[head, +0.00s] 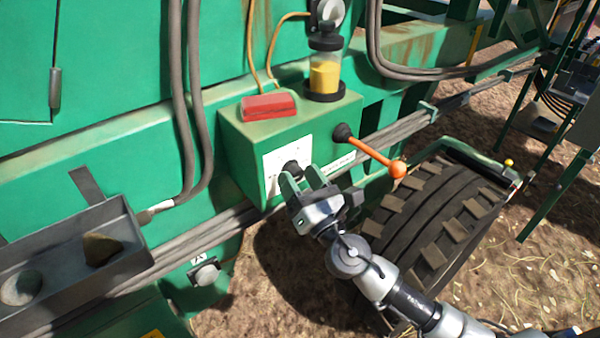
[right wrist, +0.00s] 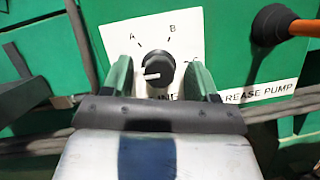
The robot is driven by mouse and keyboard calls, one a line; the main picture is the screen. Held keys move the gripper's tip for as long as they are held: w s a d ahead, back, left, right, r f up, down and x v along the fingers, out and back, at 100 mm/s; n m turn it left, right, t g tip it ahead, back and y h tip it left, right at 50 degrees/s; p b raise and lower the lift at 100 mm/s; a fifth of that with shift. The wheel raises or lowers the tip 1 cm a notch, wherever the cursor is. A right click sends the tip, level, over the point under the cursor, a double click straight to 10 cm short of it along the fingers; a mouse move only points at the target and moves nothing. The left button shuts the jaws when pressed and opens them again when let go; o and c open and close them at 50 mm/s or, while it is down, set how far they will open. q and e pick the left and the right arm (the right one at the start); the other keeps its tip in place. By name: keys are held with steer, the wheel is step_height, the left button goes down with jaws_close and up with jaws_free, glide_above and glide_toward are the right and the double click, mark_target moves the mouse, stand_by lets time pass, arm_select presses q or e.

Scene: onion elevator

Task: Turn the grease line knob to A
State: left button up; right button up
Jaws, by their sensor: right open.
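The grease line knob (right wrist: 158,68) is black and round with a white pointer, on a white plate (right wrist: 112,30) marked A at upper left and B at upper right. The pointer points left, slightly down, and not at the A mark. In the head view the knob (head: 291,168) sits on the front of a green box (head: 240,150). My right gripper (head: 302,177) is open in front of it. In the right wrist view its two fingers (right wrist: 160,74) stand left and right of the knob, with gaps showing. The lower plate lettering is partly hidden. My left gripper is not in view.
An orange lever (head: 368,152) labelled grease pump sticks out right of the knob. A red block (head: 268,105) and a jar of yellow grease (head: 325,75) are on the box top. A tyre (head: 435,225) is at lower right, a grey tray (head: 125,225) at left.

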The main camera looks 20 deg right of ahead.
steer(key=c, duration=0.9)
steer(key=shift+c, duration=0.2)
steer(key=shift+m, duration=0.4)
steer(key=m+h+p, duration=0.1)
steer(key=m+h, duration=0.1)
steer(key=m, duration=0.1)
steer(key=shift+a+r+m, duration=0.1)
steer(key=shift+m, duration=0.3)
steer(key=m+h+p, duration=0.1)
steer(key=m+h, duration=0.1)
steer(key=m, duration=0.1)
steer(key=shift+r+m+g, duration=0.1)
steer(key=shift+m+g, duration=0.2)
steer(key=m+h+p, duration=0.1)
steer(key=m, duration=0.1)
steer(key=m+g+p, duration=0.1)
steer(key=m, duration=0.1)
steer(key=shift+m+h+p, duration=0.3)
steer(key=shift+h, duration=0.1)
steer(key=shift+m+g+p, duration=0.5)
steer(key=shift+m+p, duration=0.05)
steer(key=shift+m, duration=0.45)
